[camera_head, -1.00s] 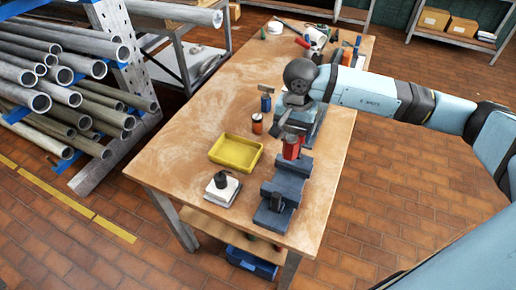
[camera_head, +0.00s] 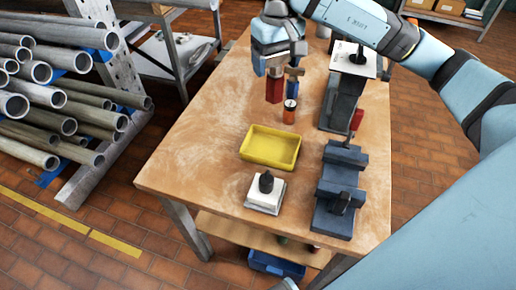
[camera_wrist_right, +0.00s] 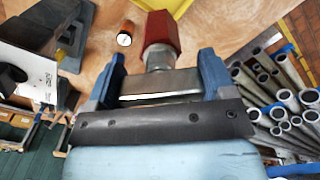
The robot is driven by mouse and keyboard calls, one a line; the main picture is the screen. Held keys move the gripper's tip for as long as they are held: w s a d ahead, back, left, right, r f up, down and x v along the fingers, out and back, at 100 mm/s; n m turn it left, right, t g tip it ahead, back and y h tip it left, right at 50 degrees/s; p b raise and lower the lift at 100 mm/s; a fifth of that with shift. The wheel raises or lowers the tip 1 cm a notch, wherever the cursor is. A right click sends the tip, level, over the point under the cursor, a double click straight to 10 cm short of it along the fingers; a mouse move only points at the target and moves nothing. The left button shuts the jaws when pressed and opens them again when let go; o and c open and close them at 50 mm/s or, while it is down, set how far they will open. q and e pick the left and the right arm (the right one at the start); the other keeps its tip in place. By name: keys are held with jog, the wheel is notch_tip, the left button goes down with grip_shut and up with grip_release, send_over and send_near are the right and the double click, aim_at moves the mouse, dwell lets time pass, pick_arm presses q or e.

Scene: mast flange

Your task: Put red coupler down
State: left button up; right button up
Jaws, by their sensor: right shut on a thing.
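The red coupler (camera_head: 275,88) hangs below my right gripper (camera_head: 278,66) in the head view, over the table behind the yellow tray (camera_head: 269,163). In the right wrist view, the red coupler (camera_wrist_right: 161,33) has a hexagonal head and a metal part running back between the two blue fingers of my right gripper (camera_wrist_right: 163,85). The gripper is shut on it. In the head view it appears above the tabletop (camera_head: 205,150); the gap below it is hard to judge. My left gripper is not in view.
An orange can (camera_head: 290,112) stands close by the coupler. Dark fixtures (camera_head: 338,190) line the table's right side, with a small red piece (camera_head: 357,119) between them. A white block with black knob (camera_head: 266,192) stands in front. Bare wood lies left of the tray.

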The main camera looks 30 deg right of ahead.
aim_at(275, 90)
jog(key=shift+f, duration=0.15)
notch_tip(275, 90, down, 19)
jog(key=p, duration=0.1)
jog(key=shift+f, duration=0.2)
jog(key=shift+f, duration=0.25)
jog(key=o, duration=1.5)
notch_tip(275, 90, up, 12)
jog(key=shift+r+b, duration=0.25)
jog(key=shift+b, duration=0.2)
